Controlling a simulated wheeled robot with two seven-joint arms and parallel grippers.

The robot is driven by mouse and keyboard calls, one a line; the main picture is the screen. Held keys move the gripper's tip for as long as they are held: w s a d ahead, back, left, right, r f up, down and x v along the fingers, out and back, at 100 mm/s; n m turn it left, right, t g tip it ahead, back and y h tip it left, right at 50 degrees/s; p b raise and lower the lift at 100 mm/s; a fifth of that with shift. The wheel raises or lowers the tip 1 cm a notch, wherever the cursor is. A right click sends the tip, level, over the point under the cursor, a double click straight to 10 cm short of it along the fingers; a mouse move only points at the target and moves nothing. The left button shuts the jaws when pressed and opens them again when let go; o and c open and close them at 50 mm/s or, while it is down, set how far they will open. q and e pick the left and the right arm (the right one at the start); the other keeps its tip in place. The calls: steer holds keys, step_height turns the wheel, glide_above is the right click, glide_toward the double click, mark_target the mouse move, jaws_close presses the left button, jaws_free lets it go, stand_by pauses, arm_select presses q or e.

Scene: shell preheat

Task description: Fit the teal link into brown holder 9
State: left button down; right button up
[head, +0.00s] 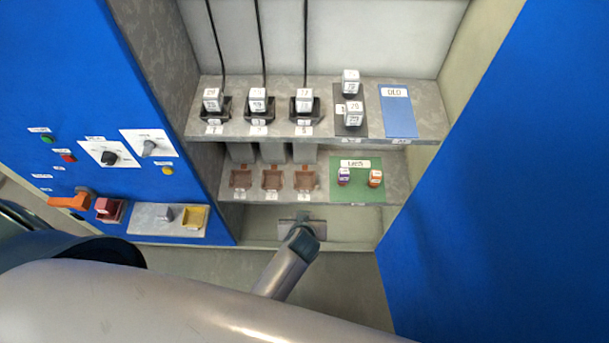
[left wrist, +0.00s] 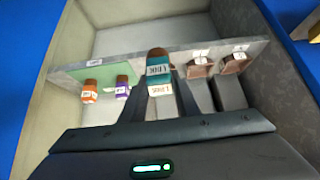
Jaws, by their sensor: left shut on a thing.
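The teal link (left wrist: 158,74), with white labels on it, is between the fingers of my left gripper (left wrist: 160,90) in the left wrist view. That gripper is shut on it. In the head view the link is not visible; the wrist end of my left arm (head: 300,240) is low, in front of the lower shelf. Three brown holders (head: 272,178) stand in a row there and look empty. Two of them show right of the link in the left wrist view (left wrist: 200,67). Their numbers are too small to read. My right gripper is not in view.
A green mat (head: 374,193) right of the holders bears a purple link (head: 344,175) and an orange link (head: 376,178). The upper shelf (head: 290,133) holds white-topped blocks in black holders and a blue mat (head: 398,118). Blue panels flank both sides.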

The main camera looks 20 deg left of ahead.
arm_select(q)
steer(key=w+a+f+b, duration=0.2)
steer(key=w+b, duration=0.2)
steer(key=w, duration=0.4)
steer(key=w+a+f+b, duration=0.1)
steer(key=w+a+b, duration=0.1)
steer(key=w+b, duration=0.3)
steer(key=shift+w+a+f, duration=0.4)
steer(key=shift+w, duration=1.4)
